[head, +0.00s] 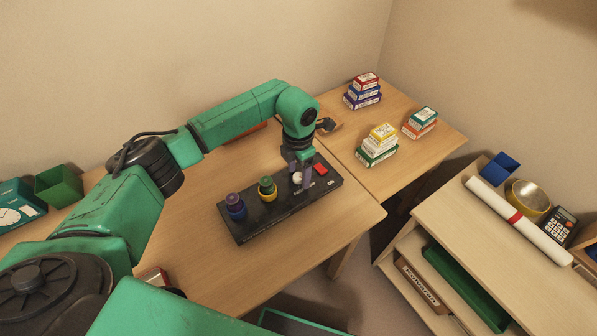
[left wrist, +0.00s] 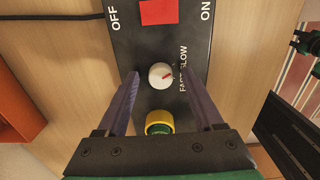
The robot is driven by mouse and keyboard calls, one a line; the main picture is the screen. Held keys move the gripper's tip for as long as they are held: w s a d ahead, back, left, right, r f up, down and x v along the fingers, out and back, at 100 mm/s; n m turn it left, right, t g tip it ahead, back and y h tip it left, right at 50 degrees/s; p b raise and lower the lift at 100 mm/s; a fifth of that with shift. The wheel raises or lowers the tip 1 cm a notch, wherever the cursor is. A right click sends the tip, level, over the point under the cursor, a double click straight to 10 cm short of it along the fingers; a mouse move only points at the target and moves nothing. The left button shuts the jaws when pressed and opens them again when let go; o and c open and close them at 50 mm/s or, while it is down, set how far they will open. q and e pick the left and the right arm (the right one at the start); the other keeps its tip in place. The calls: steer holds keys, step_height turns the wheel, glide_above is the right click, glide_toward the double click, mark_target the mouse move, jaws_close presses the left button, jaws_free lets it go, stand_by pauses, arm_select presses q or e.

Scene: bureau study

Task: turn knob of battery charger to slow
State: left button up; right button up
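The battery charger (head: 262,222) is a long black box on the desk. In the head view the knob (head: 297,178) is partly covered by my fingers. My left gripper (head: 299,184) points down over the charger. In the left wrist view its two purple fingers (left wrist: 159,84) are open, one on each side of the knob, with gaps visible. My right gripper is not clearly seen in either view.
A red switch (head: 321,169) lies beside the knob, between OFF and ON. A yellow-green cylinder (head: 267,188) and a purple-blue one (head: 235,206) stand on the charger. Stacked small boxes (head: 379,144) are on the right-hand table. Bare desk (head: 195,225) lies left of the charger.

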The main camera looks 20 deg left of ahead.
mark_target(298, 176)
arm_select(q)
step_height(298, 176, up, 14)
steer(key=b, duration=0.2)
steer(key=shift+r, duration=0.25)
steer(key=shift+s+f, duration=0.1)
